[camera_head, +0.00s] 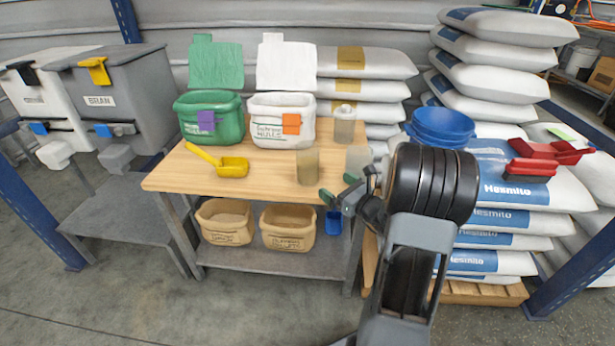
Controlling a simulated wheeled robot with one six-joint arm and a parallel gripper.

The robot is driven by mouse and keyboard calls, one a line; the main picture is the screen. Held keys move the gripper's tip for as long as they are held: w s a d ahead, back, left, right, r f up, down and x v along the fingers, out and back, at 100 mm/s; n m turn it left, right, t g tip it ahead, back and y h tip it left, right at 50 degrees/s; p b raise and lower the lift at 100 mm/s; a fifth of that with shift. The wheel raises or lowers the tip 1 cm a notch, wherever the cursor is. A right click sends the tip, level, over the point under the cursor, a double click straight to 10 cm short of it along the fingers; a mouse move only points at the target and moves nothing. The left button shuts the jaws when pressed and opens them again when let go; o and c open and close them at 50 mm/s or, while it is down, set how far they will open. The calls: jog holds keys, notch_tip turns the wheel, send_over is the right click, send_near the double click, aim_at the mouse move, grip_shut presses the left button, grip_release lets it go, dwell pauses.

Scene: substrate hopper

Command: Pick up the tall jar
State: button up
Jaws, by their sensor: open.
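A brownish, see-through jar (308,168) stands upright on the wooden table (265,180), near its front right. A paler grey, clear jar (357,160) stands to its right, its lower part hidden by my gripper. A small container with a pale lid (345,112) is further back. I cannot tell for certain which is the tall jar. My gripper (338,188), with green fingertips, is open and empty at the table's front right edge. It is right of the brownish jar and appears apart from it.
A yellow scoop (232,167) lies left of the jars. A green bin (210,120) and a white bin (282,132) with raised lids stand behind. Tan bins (288,228) sit below.

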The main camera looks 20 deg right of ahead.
aim_at(315, 174)
jog(key=b+x, duration=0.1)
jog(key=x, duration=0.6)
jog(key=shift+w, duration=0.25)
jog(key=b+x, duration=0.1)
jog(key=x, duration=0.3)
jog(key=shift+s+a+f+b, duration=0.15)
jog(key=shift+a+b, duration=0.05)
jog(key=shift+b, duration=0.2)
jog(key=shift+w+a, duration=0.2)
jog(key=shift+w, duration=0.4)
jog(key=c, duration=1.1)
